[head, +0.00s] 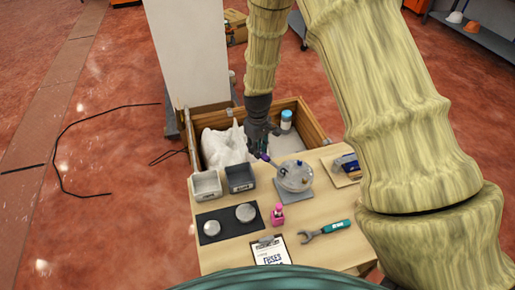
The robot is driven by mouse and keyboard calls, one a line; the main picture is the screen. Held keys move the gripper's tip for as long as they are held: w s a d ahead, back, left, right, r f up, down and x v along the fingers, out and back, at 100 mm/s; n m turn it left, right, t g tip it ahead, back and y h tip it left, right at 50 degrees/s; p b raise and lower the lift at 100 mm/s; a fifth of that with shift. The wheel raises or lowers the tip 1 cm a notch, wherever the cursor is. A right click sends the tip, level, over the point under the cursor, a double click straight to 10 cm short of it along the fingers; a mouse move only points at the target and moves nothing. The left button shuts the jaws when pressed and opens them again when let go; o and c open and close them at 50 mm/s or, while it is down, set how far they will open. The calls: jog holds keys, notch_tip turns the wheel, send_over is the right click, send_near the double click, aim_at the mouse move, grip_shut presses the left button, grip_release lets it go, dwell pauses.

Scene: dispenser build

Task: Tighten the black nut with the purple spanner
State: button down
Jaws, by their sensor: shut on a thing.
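My gripper (262,150) is shut on the purple spanner (266,158) above the back of the table. Only a small purple part shows by the fingertips. A grey shank seems to run from it to the right, towards the dispenser. The round, pale grey dispenser assembly (293,179) stands on a grey square plate, just right of and nearer than my gripper. Small dark and blue parts sit on its top. The black nut is too small to make out, and I cannot tell whether the spanner's jaw touches it.
A light grey bin (206,185) and a dark bin (240,179) stand left of the dispenser. A black mat (231,231) holds two metal discs. A pink bottle (278,215), a teal-handled spanner (328,230) and a clipboard (270,253) lie nearer. A wooden crate (312,126) is behind.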

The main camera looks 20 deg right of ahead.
jog(key=shift+r+p, duration=1.1)
jog(key=shift+r, duration=0.55)
jog(key=shift+a, duration=0.1)
